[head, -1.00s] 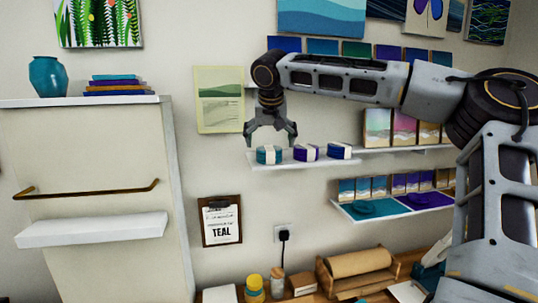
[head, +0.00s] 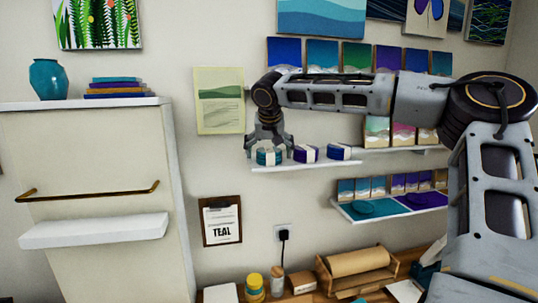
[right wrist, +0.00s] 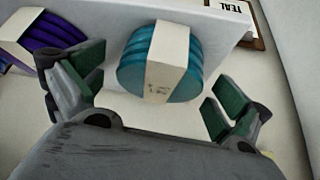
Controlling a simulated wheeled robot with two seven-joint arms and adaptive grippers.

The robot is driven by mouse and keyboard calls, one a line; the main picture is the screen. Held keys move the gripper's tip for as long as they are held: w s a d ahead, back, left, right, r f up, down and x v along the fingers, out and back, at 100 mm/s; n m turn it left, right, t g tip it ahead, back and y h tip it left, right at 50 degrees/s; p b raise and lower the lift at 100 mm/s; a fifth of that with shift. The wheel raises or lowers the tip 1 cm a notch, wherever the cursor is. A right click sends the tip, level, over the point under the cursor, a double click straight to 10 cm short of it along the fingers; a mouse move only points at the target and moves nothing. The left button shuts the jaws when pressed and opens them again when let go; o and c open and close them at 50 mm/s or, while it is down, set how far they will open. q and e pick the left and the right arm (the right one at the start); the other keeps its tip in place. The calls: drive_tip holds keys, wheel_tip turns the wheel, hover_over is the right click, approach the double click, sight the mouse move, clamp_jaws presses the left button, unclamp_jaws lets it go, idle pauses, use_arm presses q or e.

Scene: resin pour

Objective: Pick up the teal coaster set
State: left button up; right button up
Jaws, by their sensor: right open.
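The teal coaster set (head: 262,157), a round stack with a pale paper band, sits at the left end of the white wall shelf (head: 290,165). My right gripper (head: 268,150) is open just above it, its fingers coming down on either side. In the right wrist view the teal coaster set (right wrist: 192,72) lies ahead between the two spread fingers (right wrist: 150,98), with a gap on each side. A purple coaster set (head: 306,153) and a blue one (head: 339,151) stand to its right. My left gripper is not in view.
The purple set (right wrist: 45,36) lies close beside one finger in the right wrist view. A clipboard reading TEAL (head: 221,221) hangs below the shelf. A lower shelf (head: 390,208) holds teal and purple pieces. A white cabinet (head: 95,180) stands left.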

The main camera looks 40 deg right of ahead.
sight(270, 150)
drive_tip(key=shift+w+d+f, duration=0.15)
drive_tip(key=shift+f, duration=0.25)
drive_tip(key=shift+r, duration=0.1)
drive_tip(key=c, duration=1.3)
drive_tip(key=shift+o, duration=0.2)
drive_tip(key=shift+r, duration=0.15)
drive_tip(key=shift+s+a+r+b, duration=0.25)
drive_tip(key=shift+s+b, duration=0.1)
drive_tip(key=shift+b, duration=0.1)
wheel_tip(270, 150, up, 6)
drive_tip(key=shift+f+b, duration=0.1)
drive_tip(key=shift+b, duration=0.25)
drive_tip(key=shift+s, duration=0.1)
drive_tip(key=s+a+b, duration=0.2)
drive_tip(key=s+a, duration=0.2)
drive_tip(key=s, duration=0.4)
drive_tip(key=s+a+b, duration=0.3)
drive_tip(key=s+a, duration=0.2)
drive_tip(key=s, duration=0.3)
drive_tip(key=shift+s+r, duration=0.2)
drive_tip(key=shift+s, duration=0.1)
